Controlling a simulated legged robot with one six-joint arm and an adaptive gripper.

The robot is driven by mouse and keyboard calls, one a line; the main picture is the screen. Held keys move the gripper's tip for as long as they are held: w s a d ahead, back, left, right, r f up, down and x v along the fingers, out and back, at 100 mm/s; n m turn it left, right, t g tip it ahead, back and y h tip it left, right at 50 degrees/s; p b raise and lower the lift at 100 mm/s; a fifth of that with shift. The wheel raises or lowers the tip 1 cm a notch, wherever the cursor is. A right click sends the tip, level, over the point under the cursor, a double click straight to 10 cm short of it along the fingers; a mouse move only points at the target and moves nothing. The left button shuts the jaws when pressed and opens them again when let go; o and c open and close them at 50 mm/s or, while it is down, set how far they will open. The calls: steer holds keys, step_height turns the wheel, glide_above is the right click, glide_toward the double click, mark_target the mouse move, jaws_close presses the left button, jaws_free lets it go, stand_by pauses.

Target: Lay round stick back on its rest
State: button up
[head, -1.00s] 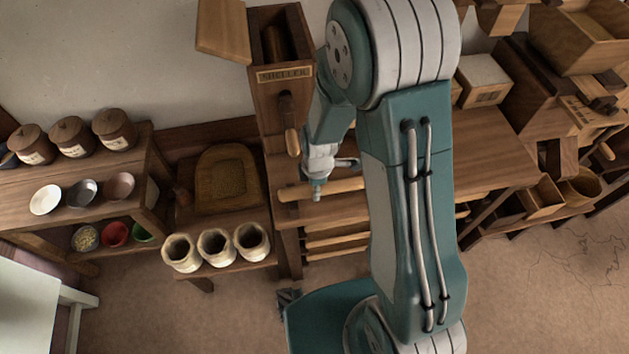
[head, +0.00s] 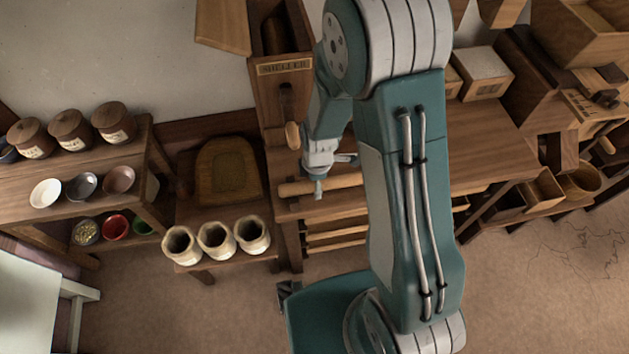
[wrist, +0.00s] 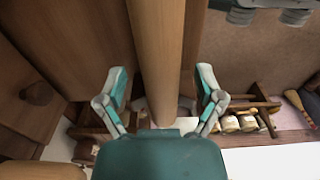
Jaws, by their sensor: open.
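The round stick (head: 346,181) is a pale brown wooden rod lying along the front edge of the wooden bench (head: 485,130). In the wrist view the stick (wrist: 156,45) runs lengthwise through the middle of the picture. My gripper (wrist: 161,75) is open, with one teal finger on each side of the stick and gaps between. In the head view my gripper (head: 318,186) is at the stick's left part and hides a little of it. My arm hides the stick's right part. I cannot tell which part is its rest.
Two more wooden bars (head: 337,239) run below the bench front. A tall box labelled SHELLER (head: 285,69) stands at the left, its handle (head: 293,135) hanging near my arm. Pale pots (head: 216,241) stand on a low shelf left.

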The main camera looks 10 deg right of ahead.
step_height(320, 180, up, 12)
steer(key=shift+d, duration=0.25)
stand_by(0.3)
steer(key=s+d+r+m+t, duration=0.2)
steer(key=s+d+r+m, duration=0.1)
steer(key=s+r+m, duration=0.4)
steer(key=s+d+r+m+t, duration=0.3)
steer(key=s+r+m, duration=0.4)
steer(key=r+m, duration=0.4)
steer(key=shift+r+t+h, duration=0.3)
steer(key=shift+r, duration=0.8)
